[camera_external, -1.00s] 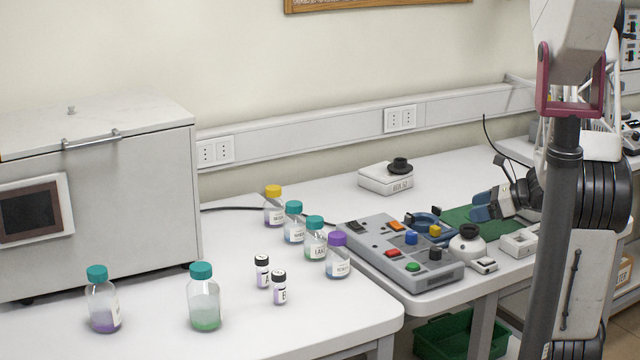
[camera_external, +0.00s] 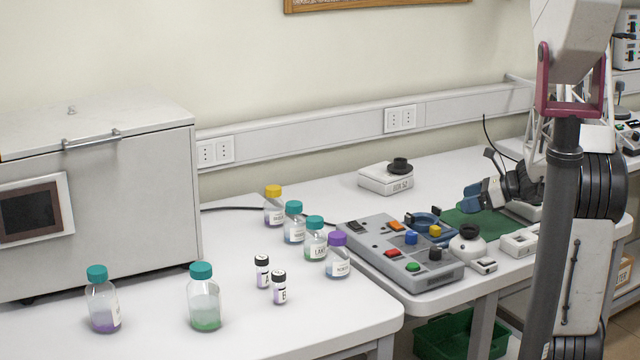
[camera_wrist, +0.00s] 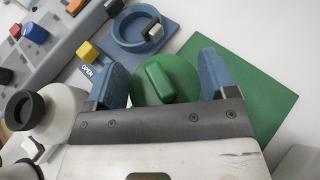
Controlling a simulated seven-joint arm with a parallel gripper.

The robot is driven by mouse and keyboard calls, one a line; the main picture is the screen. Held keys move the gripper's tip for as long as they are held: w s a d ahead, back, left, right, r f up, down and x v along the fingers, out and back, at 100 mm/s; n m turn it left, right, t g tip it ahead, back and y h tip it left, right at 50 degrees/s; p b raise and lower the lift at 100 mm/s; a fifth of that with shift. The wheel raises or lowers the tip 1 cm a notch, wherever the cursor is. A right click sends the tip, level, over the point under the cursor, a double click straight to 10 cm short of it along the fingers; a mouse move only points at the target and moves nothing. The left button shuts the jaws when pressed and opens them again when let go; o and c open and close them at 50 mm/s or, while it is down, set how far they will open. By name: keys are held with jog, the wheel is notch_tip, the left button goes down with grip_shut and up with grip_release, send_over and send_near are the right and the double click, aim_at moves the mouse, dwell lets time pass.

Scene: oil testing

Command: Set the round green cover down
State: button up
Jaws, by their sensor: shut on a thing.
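The round green cover (camera_wrist: 182,72), with a raised green bar on top, sits between the two blue fingers of my gripper (camera_wrist: 163,74) in the wrist view. My gripper is shut on it. In the external view my gripper (camera_external: 476,196) is over the green mat (camera_external: 470,222), and the cover cannot be made out there. The green mat also shows below and beyond the cover in the wrist view (camera_wrist: 262,88). I cannot tell whether the cover touches the mat.
A blue ring-shaped holder (camera_wrist: 122,36) on a blue base is just beyond the left finger, with a yellow block and an "OPEN" label beside it. A grey button panel (camera_external: 400,255) and a white jar with a black neck (camera_external: 467,245) stand nearby. Several bottles are farther left.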

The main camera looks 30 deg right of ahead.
send_over(450, 211)
jog(key=shift+d+f, duration=0.1)
jog(key=shift+f, duration=0.35)
dwell(0.3)
jog(key=shift+f, duration=1.8)
jog(key=shift+f, duration=0.1)
jog(key=o, duration=0.8)
jog(key=shift+o, duration=0.2)
jog(key=shift+v, duration=0.8)
jog(key=v, duration=1)
jog(key=shift+s+d+r, duration=0.1)
jog(key=shift+r, duration=0.15)
